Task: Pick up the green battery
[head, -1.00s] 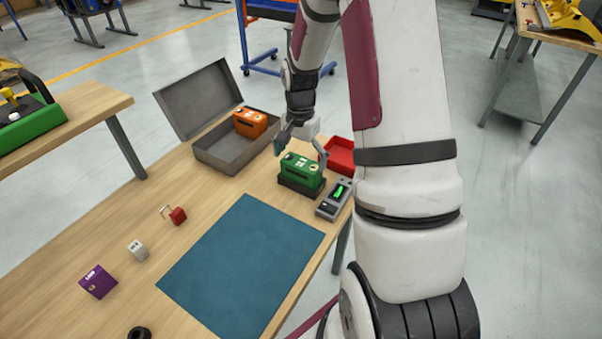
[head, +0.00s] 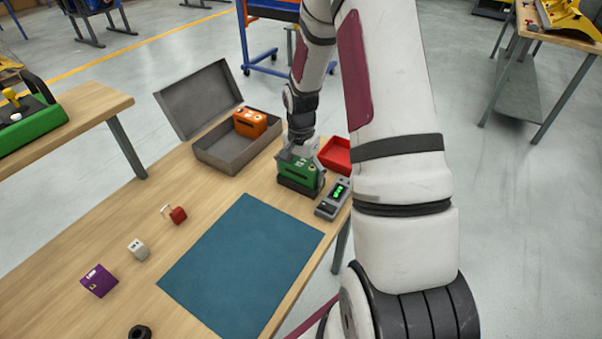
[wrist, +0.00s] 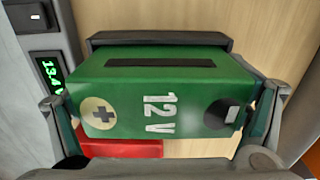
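The green battery (head: 291,169) sits on a black base (head: 297,189) on the wooden table. In the wrist view the battery (wrist: 160,95) fills the middle, showing a "12 V" label, a plus mark and a dark round mark. My gripper (head: 302,163) is down over the battery from above. In the wrist view my gripper (wrist: 163,115) has one finger at each end of the battery, very near its sides. Whether the fingers press on it cannot be told. The fingers partly hide the battery in the head view.
A grey meter (head: 333,199) with a lit green display stands close beside the battery. A red tray (head: 337,153) is behind it. An open grey case (head: 222,160) holds an orange battery (head: 250,123). A blue mat (head: 240,265) lies clear in front.

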